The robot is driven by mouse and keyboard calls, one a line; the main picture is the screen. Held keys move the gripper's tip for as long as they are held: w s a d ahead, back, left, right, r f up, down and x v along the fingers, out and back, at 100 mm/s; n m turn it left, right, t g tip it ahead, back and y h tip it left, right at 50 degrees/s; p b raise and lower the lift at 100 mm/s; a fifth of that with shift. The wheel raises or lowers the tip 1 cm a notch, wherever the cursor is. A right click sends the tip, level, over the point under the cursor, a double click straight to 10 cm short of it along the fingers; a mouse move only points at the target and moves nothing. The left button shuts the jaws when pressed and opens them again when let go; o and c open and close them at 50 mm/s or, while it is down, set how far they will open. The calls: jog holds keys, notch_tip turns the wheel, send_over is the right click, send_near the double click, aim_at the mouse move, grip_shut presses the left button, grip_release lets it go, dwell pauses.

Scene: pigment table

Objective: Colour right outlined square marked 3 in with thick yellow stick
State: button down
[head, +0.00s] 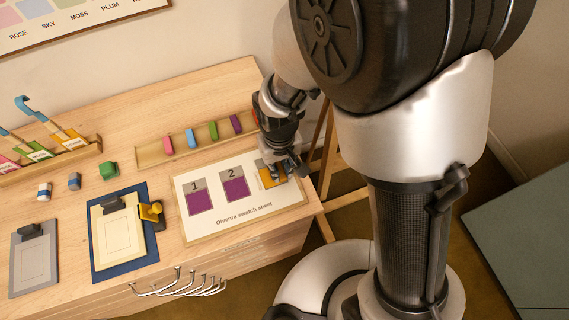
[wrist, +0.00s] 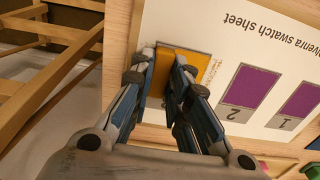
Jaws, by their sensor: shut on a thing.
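The swatch sheet (head: 240,217) lies flat on the table with outlined squares in a row. The right square (head: 278,181), at the sheet's right end, shows a yellow-orange fill, partly hidden by my gripper (head: 277,172). In the wrist view the yellow-orange fill (wrist: 189,56) shows beyond my fingers. My gripper (wrist: 162,62) is over this square, shut on the thick yellow stick (wrist: 161,74), a yellow-orange block between the fingertips. Whether the stick touches the paper I cannot tell. The square's number is hidden or unreadable.
Squares 1 (head: 199,202) and 2 (head: 235,189) hold purple fills. Behind the sheet a wooden tray (head: 150,155) holds several coloured sticks. A blue-backed clipboard (head: 147,257) and a grey one (head: 20,286) lie at left. The table's right edge is close to my gripper.

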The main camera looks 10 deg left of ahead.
jog(key=shift+s+a, duration=0.3)
jog(key=shift+a, duration=0.25)
jog(key=shift+s+a+f, duration=0.1)
jog(key=shift+w+d+f, duration=0.1)
jog(key=shift+w+d, duration=0.25)
jog(key=shift+d, duration=0.3)
jog(key=shift+w+d+f, duration=0.1)
jog(key=shift+w+d, duration=0.2)
jog(key=shift+d, duration=0.3)
jog(key=shift+r, duration=0.15)
jog(key=shift+s+a+r, duration=0.1)
jog(key=shift+s+a, duration=0.25)
jog(key=shift+a, duration=0.3)
jog(key=shift+s+a+r, duration=0.1)
jog(key=shift+s+a, duration=0.2)
jog(key=shift+a, duration=0.3)
